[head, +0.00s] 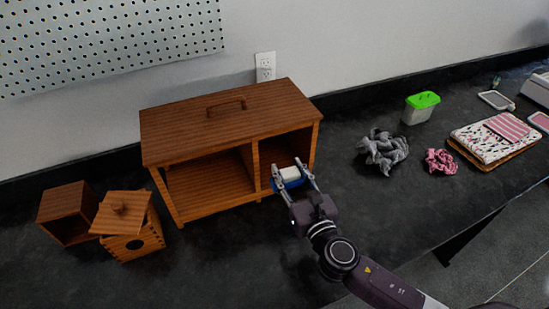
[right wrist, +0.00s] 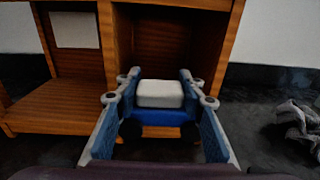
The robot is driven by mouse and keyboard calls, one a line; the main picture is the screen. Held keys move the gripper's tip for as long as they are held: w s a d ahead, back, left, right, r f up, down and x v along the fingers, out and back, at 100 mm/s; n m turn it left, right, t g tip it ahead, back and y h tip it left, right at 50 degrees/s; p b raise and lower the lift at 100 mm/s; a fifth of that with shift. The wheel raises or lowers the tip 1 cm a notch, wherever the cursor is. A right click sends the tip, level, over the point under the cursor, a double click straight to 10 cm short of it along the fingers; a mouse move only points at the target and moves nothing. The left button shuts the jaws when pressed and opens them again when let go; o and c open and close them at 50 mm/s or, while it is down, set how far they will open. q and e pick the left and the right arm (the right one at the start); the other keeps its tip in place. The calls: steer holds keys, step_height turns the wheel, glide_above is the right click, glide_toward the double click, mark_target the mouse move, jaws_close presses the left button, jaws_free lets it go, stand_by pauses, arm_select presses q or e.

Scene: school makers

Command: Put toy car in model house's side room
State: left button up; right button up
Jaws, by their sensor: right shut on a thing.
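The model house (head: 215,135) is a brown wooden box with a handle on its roof and two open-front compartments, a wide left one and a narrow right side room (head: 285,150). My right gripper (head: 290,178) is shut on the toy car (head: 290,174), which is blue with a white top, at the front opening of the side room. In the right wrist view the toy car (right wrist: 160,95) sits between the fingers, level with the opening, with the side room's back wall (right wrist: 160,45) behind it. I cannot tell how far inside it is. My left gripper is not in view.
A small open wooden box (head: 68,212) and a lidded wooden box (head: 130,228) stand at left. Grey cloth (head: 383,150), pink cloth (head: 440,161), a green-lidded container (head: 421,107) and stacked patterned cloths (head: 495,138) lie at right. The dark counter is clear in front of the house.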

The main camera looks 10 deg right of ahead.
step_height(320, 180, up, 4)
steer(key=y, duration=0.1)
glide_above(276, 158)
steer(key=s+a, duration=0.1)
steer(key=s, duration=0.4)
steer(key=f+b, duration=0.1)
steer(key=f, duration=0.2)
steer(key=f+b, duration=0.1)
steer(key=f, duration=0.2)
steer(key=shift+w+a, duration=0.1)
steer(key=shift+w, duration=0.1)
steer(key=shift+f+b, duration=1.05)
steer(key=shift+f, duration=0.7)
steer(key=shift+f, duration=0.15)
steer(key=o, duration=1.2)
steer(key=shift+r, duration=0.2)
